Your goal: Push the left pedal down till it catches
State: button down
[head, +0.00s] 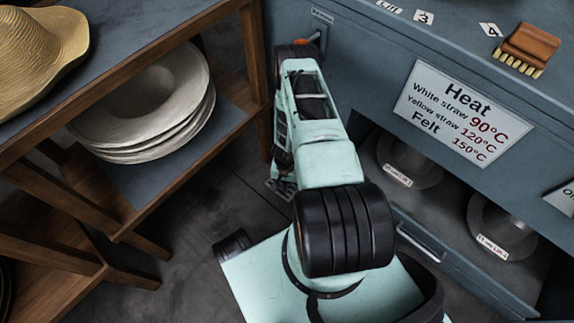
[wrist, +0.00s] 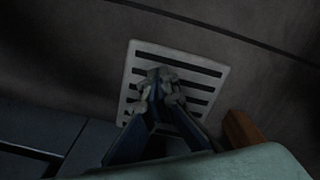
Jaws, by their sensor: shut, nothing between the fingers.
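A pale plate with dark bars (wrist: 199,73) lies below my gripper in the wrist view. It looks like the pedal's tread, but I cannot tell for certain from this angle. My gripper (wrist: 160,88) is shut and empty, and its fingertips cover the middle of the plate. I cannot tell whether they touch it. In the head view my arm reaches down between the wooden shelf and the blue-grey cabinet, with my gripper (head: 281,187) low near the floor. No pedal is clearly seen there, and its height or catch is hidden.
The wooden shelf (head: 190,170) with white hat shapes (head: 150,105) stands close on the left. The blue-grey cabinet (head: 355,65), with a heat sign (head: 465,112) and a drawer handle (head: 420,243), stands on the right. Dark floor (head: 185,250) shows between them.

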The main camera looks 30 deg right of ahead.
jog(key=shift+r+p, duration=2.15)
jog(key=shift+r, duration=0.8)
